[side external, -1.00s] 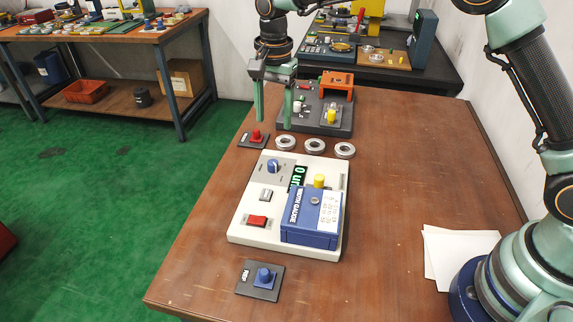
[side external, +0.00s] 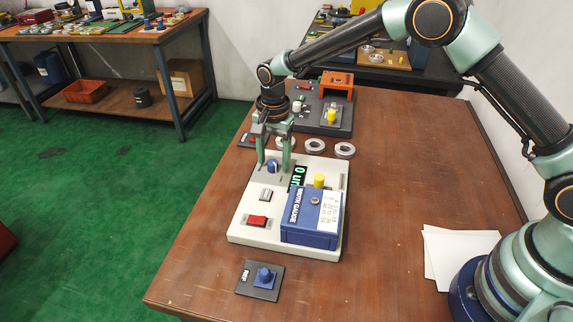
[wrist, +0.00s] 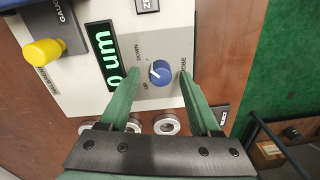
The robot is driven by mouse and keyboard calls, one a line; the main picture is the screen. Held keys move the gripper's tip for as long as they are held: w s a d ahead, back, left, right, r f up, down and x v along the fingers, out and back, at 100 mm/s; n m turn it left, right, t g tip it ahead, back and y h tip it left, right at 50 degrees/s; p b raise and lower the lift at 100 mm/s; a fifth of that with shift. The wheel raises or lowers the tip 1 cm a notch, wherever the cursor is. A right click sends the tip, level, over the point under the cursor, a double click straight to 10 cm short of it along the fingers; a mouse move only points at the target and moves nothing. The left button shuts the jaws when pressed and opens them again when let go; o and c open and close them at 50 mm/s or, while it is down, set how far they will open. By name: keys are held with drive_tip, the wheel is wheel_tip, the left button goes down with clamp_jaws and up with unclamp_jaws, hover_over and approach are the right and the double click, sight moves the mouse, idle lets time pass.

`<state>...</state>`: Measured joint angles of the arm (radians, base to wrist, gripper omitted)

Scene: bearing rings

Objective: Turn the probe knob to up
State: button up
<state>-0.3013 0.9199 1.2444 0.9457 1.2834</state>
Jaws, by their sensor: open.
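The blue probe knob (side external: 272,166) sits on the grey panel at the far left of the white gauge base. In the wrist view the knob (wrist: 161,72) has a white mark on its left side, pointing left and slightly up, nearer the DOWN label (wrist: 140,52) than the UP label (wrist: 146,84). My gripper (side external: 275,170) is open, with one finger on each side of the knob. The wrist view shows my fingertips (wrist: 160,74) left and right of it with gaps. I cannot tell how high they are above the panel.
The green-lit display (side external: 298,178) is right of the knob, with the blue width gauge box (side external: 311,217) in front of it. A yellow knob (side external: 319,181) stands nearby. Several metal rings (side external: 315,145) lie behind the base. A blue button (side external: 264,278) sits in front.

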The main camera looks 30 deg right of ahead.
clamp_jaws()
idle(0.3)
drive_tip(key=n, duration=0.4)
drive_tip(key=shift+w+n, duration=0.1)
drive_tip(key=shift+n, duration=0.3)
drive_tip(key=n, duration=0.9)
drive_tip(key=shift+w+n+g, duration=0.1)
drive_tip(key=shift+n+g, duration=0.2)
drive_tip(key=shift+n, duration=1.6)
